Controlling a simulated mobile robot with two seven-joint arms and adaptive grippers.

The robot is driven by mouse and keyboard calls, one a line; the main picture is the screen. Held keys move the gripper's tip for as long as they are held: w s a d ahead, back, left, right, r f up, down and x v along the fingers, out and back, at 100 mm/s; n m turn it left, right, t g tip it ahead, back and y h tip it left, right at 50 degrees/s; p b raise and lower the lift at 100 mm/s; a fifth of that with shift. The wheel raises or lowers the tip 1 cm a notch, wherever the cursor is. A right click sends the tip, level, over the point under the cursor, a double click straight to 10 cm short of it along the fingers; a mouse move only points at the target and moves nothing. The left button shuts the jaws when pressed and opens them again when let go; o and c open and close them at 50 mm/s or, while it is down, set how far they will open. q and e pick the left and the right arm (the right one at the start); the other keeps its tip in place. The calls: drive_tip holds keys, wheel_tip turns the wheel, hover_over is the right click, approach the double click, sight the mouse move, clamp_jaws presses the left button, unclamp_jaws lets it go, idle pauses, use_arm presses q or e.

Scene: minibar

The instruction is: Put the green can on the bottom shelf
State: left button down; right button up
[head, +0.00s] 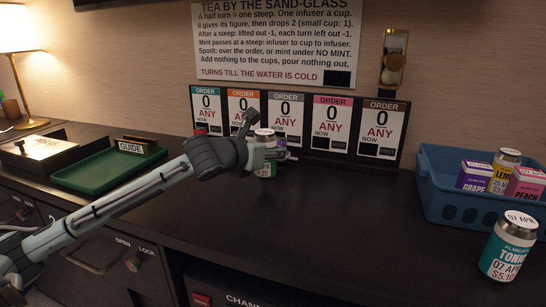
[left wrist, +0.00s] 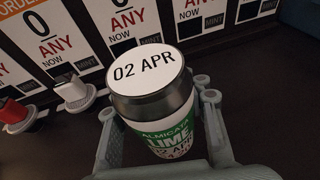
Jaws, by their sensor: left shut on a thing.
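The green can (head: 264,169) stands upright near the middle of the dark counter, partly hidden by my left arm in the head view. In the left wrist view the green can (left wrist: 168,138) shows a white lid dated "02 APR" and a green and white lime label. My left gripper (head: 272,155) is shut on its sides; in the left wrist view the gripper (left wrist: 158,112) has a finger on each side of it. I cannot tell whether its base touches the counter. No bottom shelf can be made out. My right gripper is not in view.
A blue crate (head: 439,194) with small cartons and a yellow can (head: 503,172) is at the right, with a teal tonic can (head: 508,250) before it. Order cards (head: 286,115) stand behind. A green tray (head: 95,172) is left. The counter's centre right is clear.

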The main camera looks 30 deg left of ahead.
use_arm(q)
drive_tip(key=s+a+r+p, duration=0.2)
drive_tip(key=s+a+r, duration=0.4)
drive_tip(key=a+r, duration=0.2)
drive_tip(key=shift+a, duration=1.05)
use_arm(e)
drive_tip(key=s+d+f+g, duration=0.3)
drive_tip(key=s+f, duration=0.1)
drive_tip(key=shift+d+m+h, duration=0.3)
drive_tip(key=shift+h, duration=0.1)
